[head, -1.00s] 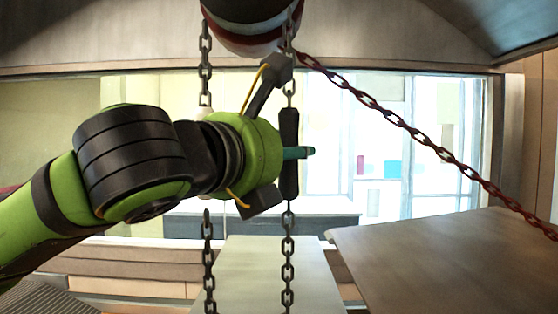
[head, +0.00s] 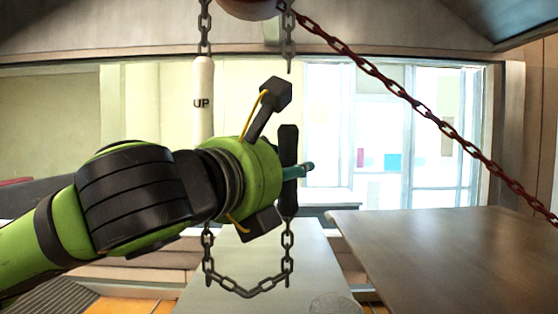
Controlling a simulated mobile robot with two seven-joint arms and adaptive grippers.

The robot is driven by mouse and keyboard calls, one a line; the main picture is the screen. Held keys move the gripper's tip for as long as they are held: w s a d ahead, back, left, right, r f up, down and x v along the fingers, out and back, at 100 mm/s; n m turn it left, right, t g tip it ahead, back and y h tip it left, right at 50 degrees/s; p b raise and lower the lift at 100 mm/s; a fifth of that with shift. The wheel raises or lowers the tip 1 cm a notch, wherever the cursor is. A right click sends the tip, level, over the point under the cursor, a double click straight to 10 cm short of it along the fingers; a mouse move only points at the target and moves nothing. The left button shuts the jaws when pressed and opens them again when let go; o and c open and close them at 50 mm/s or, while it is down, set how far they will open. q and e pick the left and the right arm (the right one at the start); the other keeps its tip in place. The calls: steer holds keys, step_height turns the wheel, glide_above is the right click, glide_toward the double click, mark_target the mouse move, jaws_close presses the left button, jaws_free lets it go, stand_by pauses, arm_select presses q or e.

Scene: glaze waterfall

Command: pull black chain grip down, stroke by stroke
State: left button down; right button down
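The black chain grip (head: 288,190), a dark upright bar, hangs at the centre of the head view, right in front of my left gripper (head: 278,158). The gripper's two dark fingers are spread wide, one above and one below, and do not close around the bar. I cannot tell whether the gripper touches it. A short teal piece (head: 306,168) sticks out to the right across the bar. A white grip marked UP (head: 203,90) hangs on the left chain. My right gripper is out of view.
The dark chain (head: 245,293) makes a loop below the grips. A rusty chain (head: 430,145) runs diagonally down right from the rounded body (head: 250,8) at the top. A brown tabletop (head: 450,255) lies at right, a pale panel (head: 260,265) below centre.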

mark_target(282, 137)
arm_select(q)
step_height(282, 137, down, 9)
steer(key=b, duration=0.5)
steer(key=shift+s+d+h, duration=0.25)
steer(key=shift+d+h, duration=0.05)
steer(key=shift+r, duration=0.15)
step_height(282, 137, up, 13)
steer(key=p, duration=1.2)
steer(key=shift+r, duration=2.15)
steer(key=shift+b, duration=0.3)
